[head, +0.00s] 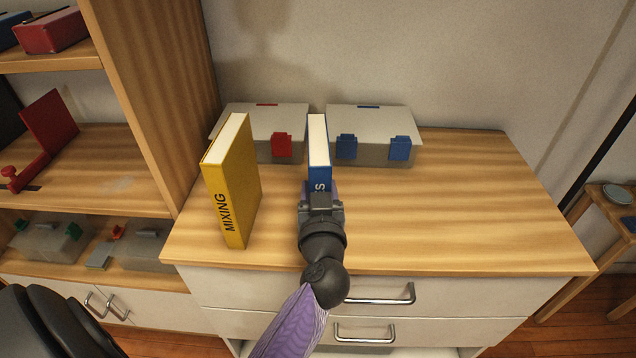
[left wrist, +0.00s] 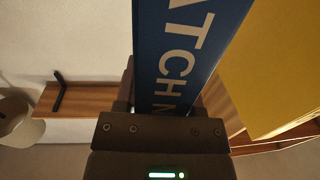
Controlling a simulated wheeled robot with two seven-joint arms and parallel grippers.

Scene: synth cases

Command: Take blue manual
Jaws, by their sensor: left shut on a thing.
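The blue manual (head: 319,165) stands upright on the wooden cabinet top, its white page edge facing up. Its spine faces me, and most of the spine is hidden behind my left gripper (head: 320,198). The left gripper is shut on the blue manual. In the left wrist view the blue manual (left wrist: 185,50) fills the space between the fingers (left wrist: 165,100), with part of its white lettering showing. Whether its bottom touches the cabinet top is hidden. My right gripper is in neither view.
A yellow book (head: 232,185) marked MIXING stands upright to the left, apart from the blue manual. Behind are a grey case with a red latch (head: 265,122) and one with blue latches (head: 372,122). Shelves (head: 130,165) rise at left. The cabinet top at right (head: 470,200) is clear.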

